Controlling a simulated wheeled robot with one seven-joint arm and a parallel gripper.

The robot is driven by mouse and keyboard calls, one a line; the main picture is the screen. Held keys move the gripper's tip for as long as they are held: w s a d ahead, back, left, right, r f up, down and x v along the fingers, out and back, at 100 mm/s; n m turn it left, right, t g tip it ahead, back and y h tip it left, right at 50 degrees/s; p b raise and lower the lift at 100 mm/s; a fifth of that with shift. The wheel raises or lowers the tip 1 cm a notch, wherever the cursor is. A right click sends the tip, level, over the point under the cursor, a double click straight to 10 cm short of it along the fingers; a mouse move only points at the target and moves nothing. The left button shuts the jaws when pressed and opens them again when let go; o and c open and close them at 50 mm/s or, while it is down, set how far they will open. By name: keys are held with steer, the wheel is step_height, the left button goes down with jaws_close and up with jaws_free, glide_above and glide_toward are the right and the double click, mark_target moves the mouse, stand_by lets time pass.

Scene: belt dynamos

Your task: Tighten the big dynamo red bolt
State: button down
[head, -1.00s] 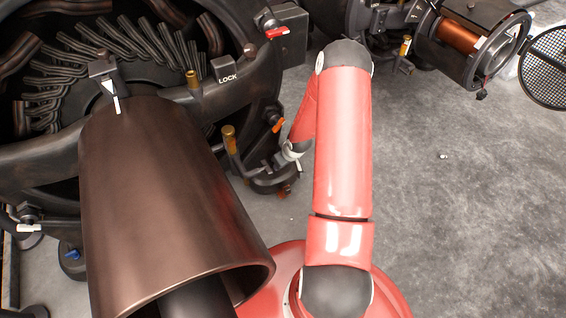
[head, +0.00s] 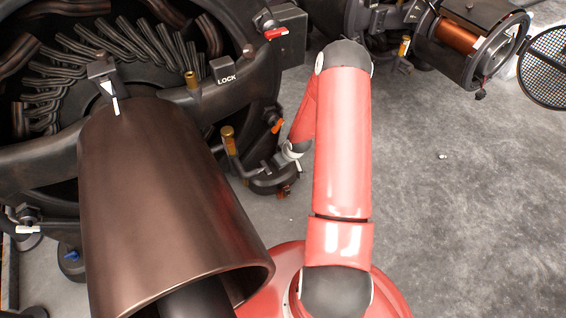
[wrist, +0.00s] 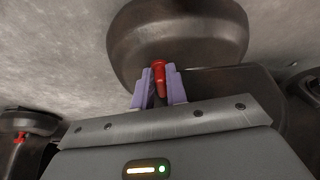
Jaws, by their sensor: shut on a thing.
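The big dynamo (head: 120,60) stands at the left of the head view, a dark ring housing with bent copper-brown bars inside and a bronze cylinder (head: 165,200) in front. In the wrist view the red bolt (wrist: 159,75) stands out from a round dark metal part (wrist: 190,35). My gripper (wrist: 158,88) has its purple fingers shut on the bolt, one on each side. The bolt's lower end is partly hidden between the fingers. In the head view my red arm reaches to the dynamo's lower right side, and the fingers cannot be made out there.
A block marked LOCK (head: 227,70), a red-tipped lever (head: 277,33) and an orange-tipped lever (head: 277,125) sit on the dynamo near my arm. A smaller machine with a copper coil (head: 460,35) and mesh cover (head: 545,68) is at upper right.

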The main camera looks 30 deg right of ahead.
steer(key=shift+a, duration=0.4)
stand_by(0.3)
steer(key=c, duration=1.3)
jaws_free()
steer(key=shift+d, duration=0.1)
steer(key=shift+s+d+r, duration=0.1)
steer(key=shift+d+r, duration=0.05)
steer(key=shift+r, duration=0.2)
steer(key=p+v, duration=0.2)
steer(key=v, duration=0.5)
